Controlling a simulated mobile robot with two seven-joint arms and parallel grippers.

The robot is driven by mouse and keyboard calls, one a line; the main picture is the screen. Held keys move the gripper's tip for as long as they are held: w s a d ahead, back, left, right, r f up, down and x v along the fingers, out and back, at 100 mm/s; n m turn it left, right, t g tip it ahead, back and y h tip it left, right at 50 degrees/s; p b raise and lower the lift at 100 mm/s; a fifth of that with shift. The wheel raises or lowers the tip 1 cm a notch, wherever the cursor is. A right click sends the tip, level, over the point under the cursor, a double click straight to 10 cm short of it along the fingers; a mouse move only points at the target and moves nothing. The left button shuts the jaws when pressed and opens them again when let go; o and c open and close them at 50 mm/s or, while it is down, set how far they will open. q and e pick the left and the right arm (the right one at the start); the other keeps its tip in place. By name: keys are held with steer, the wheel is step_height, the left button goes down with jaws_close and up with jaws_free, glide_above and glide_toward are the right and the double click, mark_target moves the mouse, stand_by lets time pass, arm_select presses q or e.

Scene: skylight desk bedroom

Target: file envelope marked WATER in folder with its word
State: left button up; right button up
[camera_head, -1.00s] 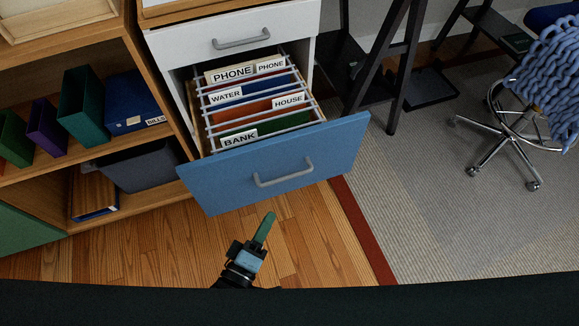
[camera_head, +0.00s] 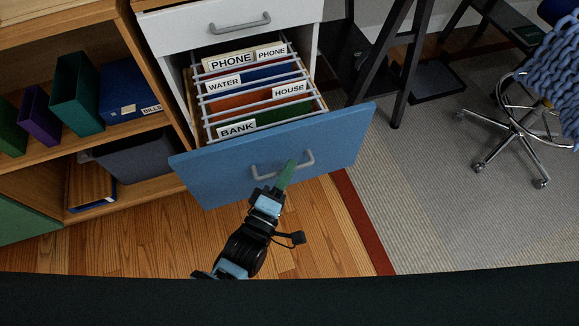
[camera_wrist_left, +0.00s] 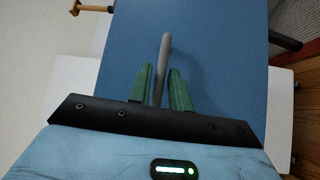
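The open drawer holds hanging folders between metal rails in the head view. The WATER tab (camera_head: 224,82) stands at the left, over a blue folder (camera_head: 262,75). Behind it are a cream paper (camera_head: 219,69) marked PHONE and a PHONE tab (camera_head: 271,53). HOUSE (camera_head: 289,90) and BANK (camera_head: 237,128) tabs are in front. No envelope marked WATER can be made out. My left gripper (camera_head: 289,166) is at the drawer handle (camera_head: 308,160). In the left wrist view its green fingers (camera_wrist_left: 162,82) stand apart on either side of the handle bar (camera_wrist_left: 165,48). My right gripper is out of view.
The blue drawer front (camera_head: 215,175) juts over the wood floor. A shelf unit (camera_head: 143,128) at the left holds binders and a grey bin (camera_head: 140,160). A black frame (camera_head: 382,50) and a chair (camera_head: 545,85) stand at the right.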

arm_select(q)
steer(key=shift+w+d, duration=0.25)
steer(key=shift+w, duration=0.3)
jaws_close()
steer(key=s+d+p, duration=0.2)
steer(key=s, duration=0.5)
steer(key=shift+s+d, duration=0.25)
steer(key=shift+d, duration=0.05)
steer(key=shift+f, duration=0.1)
